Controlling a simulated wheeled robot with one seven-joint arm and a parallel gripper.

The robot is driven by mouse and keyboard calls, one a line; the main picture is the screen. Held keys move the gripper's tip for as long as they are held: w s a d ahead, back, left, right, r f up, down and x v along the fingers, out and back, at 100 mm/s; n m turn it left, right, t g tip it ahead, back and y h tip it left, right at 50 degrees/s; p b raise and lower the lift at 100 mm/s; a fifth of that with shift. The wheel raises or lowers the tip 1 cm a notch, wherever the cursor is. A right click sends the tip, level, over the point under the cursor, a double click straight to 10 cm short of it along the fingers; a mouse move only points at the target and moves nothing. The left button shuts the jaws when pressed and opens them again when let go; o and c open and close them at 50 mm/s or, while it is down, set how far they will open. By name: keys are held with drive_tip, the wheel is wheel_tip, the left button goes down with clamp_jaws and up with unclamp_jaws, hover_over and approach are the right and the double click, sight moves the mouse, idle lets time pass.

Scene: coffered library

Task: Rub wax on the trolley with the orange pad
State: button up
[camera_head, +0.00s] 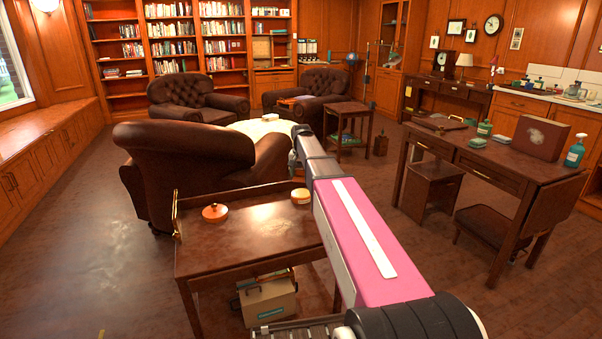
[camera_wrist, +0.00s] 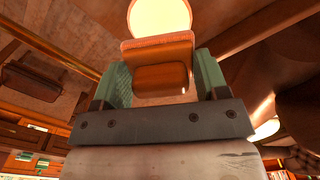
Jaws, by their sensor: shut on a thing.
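My gripper (camera_wrist: 158,72) is shut on the orange pad (camera_wrist: 160,80), a block with a lighter orange layer along its far edge. Its green fingers press on both sides of the block. In the head view my arm reaches up and away over the right part of the trolley, and the fingers and pad are hidden. The trolley (camera_head: 205,262) is dark brown wood with a brass handle at its left end. Its top has a paler, shiny patch near the middle. An orange round lidded pot (camera_head: 215,212) and a small yellow-orange tin (camera_head: 300,196) stand on its far edge.
A pale box (camera_head: 268,300) sits on the trolley's lower shelf. A brown leather armchair (camera_head: 180,165) stands close behind the trolley. A desk (camera_head: 480,165) with a green spray bottle (camera_head: 574,152) stands at the right. The floor at the left is clear.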

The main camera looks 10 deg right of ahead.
sight(301, 193)
drive_tip(key=shift+f, duration=2.75)
drive_tip(key=shift+f, duration=0.6)
drive_tip(key=shift+r, duration=0.15)
drive_tip(key=shift+r, duration=3.4)
